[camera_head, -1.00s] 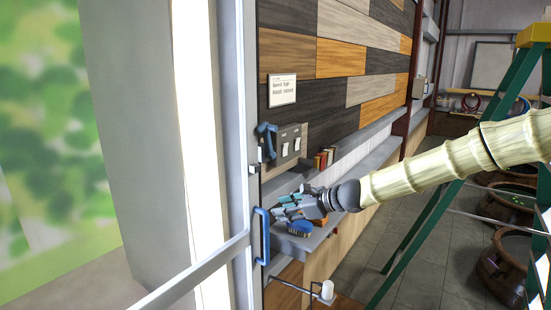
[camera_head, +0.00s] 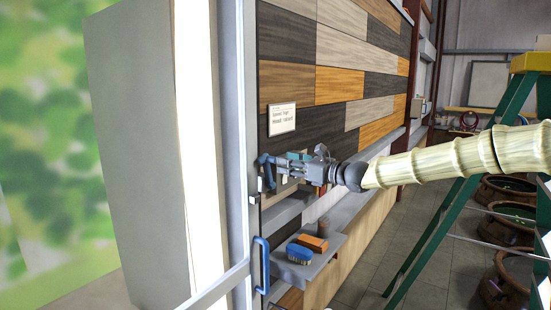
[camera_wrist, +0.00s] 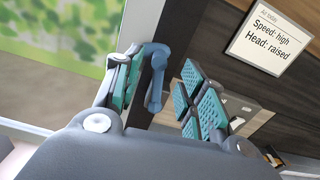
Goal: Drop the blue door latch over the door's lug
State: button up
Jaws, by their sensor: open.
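The blue door latch (camera_head: 266,172) is on the door frame, left of the wall panel, with its arm raised. In the wrist view the latch (camera_wrist: 157,78) stands between my two teal-padded fingers, nearer the left one. My gripper (camera_head: 284,167) is open at the latch's height; it also shows in the wrist view (camera_wrist: 156,88). I cannot tell whether a finger touches the latch. The door (camera_head: 242,100) has a pale metal edge and a blue handle (camera_head: 262,264) lower down. I cannot make out the lug clearly.
A grey shelf (camera_head: 325,248) below my gripper holds a blue brush (camera_head: 299,254) and an orange block (camera_head: 313,242). A switch panel is partly hidden behind my gripper. A sign (camera_head: 282,119) hangs above. A green ladder (camera_head: 440,215) stands at the right, beside several brown jars.

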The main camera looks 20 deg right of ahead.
aim_at(275, 160)
jog(key=shift+p+x, duration=1.05)
jog(key=shift+x, duration=1.8)
grip_shut()
